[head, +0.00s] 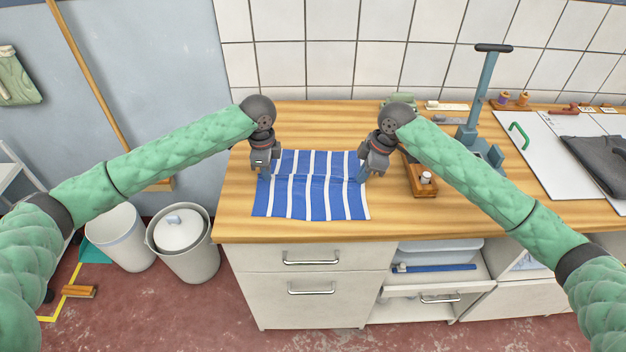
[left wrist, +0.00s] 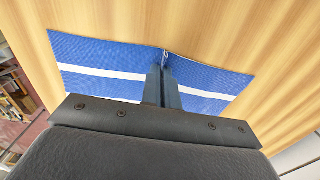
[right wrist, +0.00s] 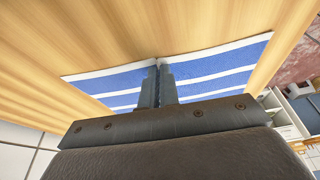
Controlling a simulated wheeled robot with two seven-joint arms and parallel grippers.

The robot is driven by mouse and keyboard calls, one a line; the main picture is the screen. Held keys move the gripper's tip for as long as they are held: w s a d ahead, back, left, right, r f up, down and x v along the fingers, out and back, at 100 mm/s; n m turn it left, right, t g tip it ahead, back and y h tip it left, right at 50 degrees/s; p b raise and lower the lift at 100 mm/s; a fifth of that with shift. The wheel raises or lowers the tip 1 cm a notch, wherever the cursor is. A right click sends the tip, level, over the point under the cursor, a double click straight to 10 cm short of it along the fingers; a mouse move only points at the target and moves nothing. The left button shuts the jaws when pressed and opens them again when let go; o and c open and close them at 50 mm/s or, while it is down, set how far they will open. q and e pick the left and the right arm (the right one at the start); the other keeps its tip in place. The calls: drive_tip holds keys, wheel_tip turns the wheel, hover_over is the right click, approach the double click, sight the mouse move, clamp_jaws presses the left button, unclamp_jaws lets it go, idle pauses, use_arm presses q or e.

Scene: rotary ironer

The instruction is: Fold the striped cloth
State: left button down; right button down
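The blue and white striped cloth (head: 311,196) lies spread on the wooden worktop, with a slight crease running across it between my grippers. My left gripper (head: 262,174) is at its left edge. In the left wrist view, the fingers (left wrist: 164,72) are closed together on the cloth (left wrist: 105,68), which puckers at the tips. My right gripper (head: 362,178) is at its right edge. In the right wrist view, the fingers (right wrist: 157,82) are closed on the edge of the cloth (right wrist: 215,70). The fingers hide the pinched parts.
A wooden box (head: 423,182) with a white-topped item stands right of the cloth. Behind it is a blue-grey press stand (head: 480,100). A white board (head: 560,165) with a dark pad (head: 603,157) lies further right. The worktop (head: 300,120) behind the cloth is clear.

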use_arm(q)
drive_tip(key=shift+r, duration=0.15)
use_arm(e)
drive_tip(key=shift+r, duration=0.1)
